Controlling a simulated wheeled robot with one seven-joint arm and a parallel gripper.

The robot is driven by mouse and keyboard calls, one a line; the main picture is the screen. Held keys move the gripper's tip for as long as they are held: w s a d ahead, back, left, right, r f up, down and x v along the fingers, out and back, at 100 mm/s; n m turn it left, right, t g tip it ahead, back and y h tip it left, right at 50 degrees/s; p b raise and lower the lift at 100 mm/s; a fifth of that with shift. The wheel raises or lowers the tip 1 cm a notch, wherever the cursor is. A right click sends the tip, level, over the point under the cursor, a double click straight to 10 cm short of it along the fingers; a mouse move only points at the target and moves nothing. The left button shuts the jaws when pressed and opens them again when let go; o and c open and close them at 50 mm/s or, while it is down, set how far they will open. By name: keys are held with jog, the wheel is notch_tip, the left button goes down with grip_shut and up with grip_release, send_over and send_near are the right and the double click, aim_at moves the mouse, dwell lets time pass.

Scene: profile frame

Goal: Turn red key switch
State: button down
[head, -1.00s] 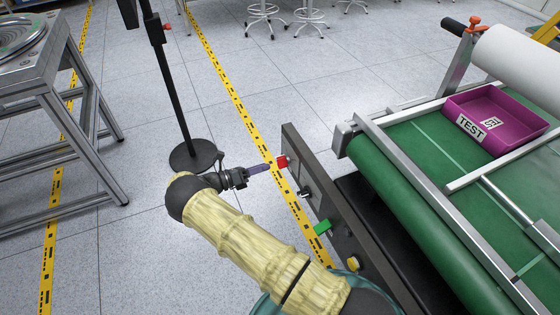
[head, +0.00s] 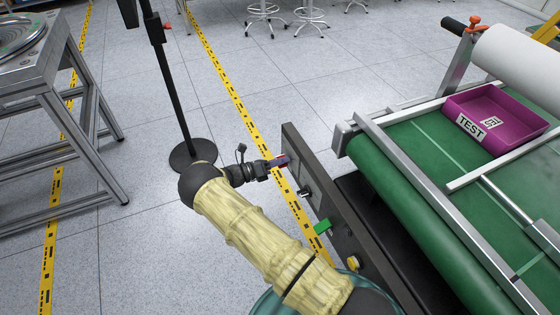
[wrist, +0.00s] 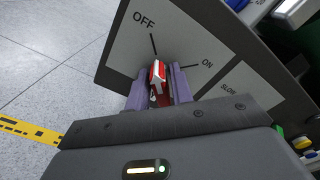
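The red key switch (wrist: 158,74) sits on a grey label plate between an OFF mark (wrist: 144,20) and an ON mark (wrist: 207,63). Its red handle lines up roughly with the OFF line. My gripper (wrist: 160,83) has its two purple fingers on either side of the handle, with a thin gap seeming to show at each side. The lower part of the switch is partly hidden by my gripper. In the head view my gripper (head: 277,163) is at the far end of the dark side panel, and its fingers cover most of the switch.
The dark panel (head: 345,231) also carries a black knob (head: 304,192), a green switch (head: 322,227) and a yellow button (head: 353,263). A green conveyor (head: 400,200) with a purple TEST bin (head: 497,140) is to the right. A black stand (head: 192,157) is on the floor behind my wrist.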

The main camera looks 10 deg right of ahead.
jog(key=shift+m, duration=0.3)
jog(key=m, duration=0.4)
jog(key=shift+a+b, duration=0.1)
jog(key=shift+b, duration=0.3)
jog(key=m, duration=0.4)
jog(key=shift+s+m+b, duration=0.1)
jog(key=shift+m+b, duration=0.2)
jog(key=shift+b, duration=0.05)
jog(key=m, duration=0.4)
jog(key=shift+s+m+b, duration=0.1)
jog(key=shift+m+b, duration=0.2)
jog(key=shift+b, duration=0.05)
jog(key=m, duration=0.4)
jog(key=shift+f+b, duration=0.1)
jog(key=shift+b, duration=0.3)
jog(key=c, duration=1.4)
grip_release()
jog(key=shift+c, duration=0.2)
jog(key=shift+s, duration=0.1)
